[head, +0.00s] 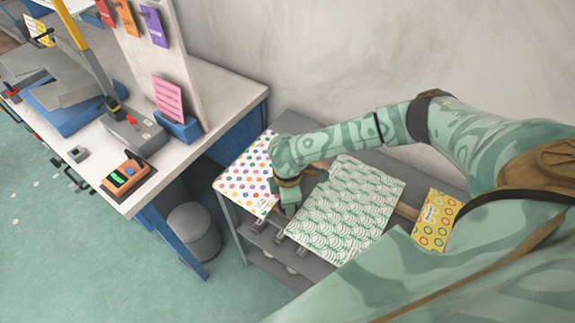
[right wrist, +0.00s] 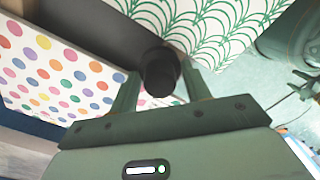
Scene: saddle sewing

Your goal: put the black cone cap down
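The black cone cap (right wrist: 161,72) is a small dark piece between the fingertips of my right gripper (right wrist: 161,75) in the right wrist view. The fingers lie on both sides of it and seem to meet it at their tips. In the head view my right gripper (head: 288,207) points down over the grey shelf unit, between the dotted sheet and the green-patterned sheet; the cap itself is hidden there. I cannot tell whether the cap touches the shelf. My left gripper is not in view.
A dotted sheet (head: 250,172) and a green-patterned sheet (head: 345,212) lie on the grey shelf unit (head: 384,166), with a yellow patterned piece (head: 436,219) to the right. A workbench (head: 226,88) stands to the left, with a grey bin (head: 193,232) beside it. Dark shelf surface (right wrist: 95,25) shows between the sheets.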

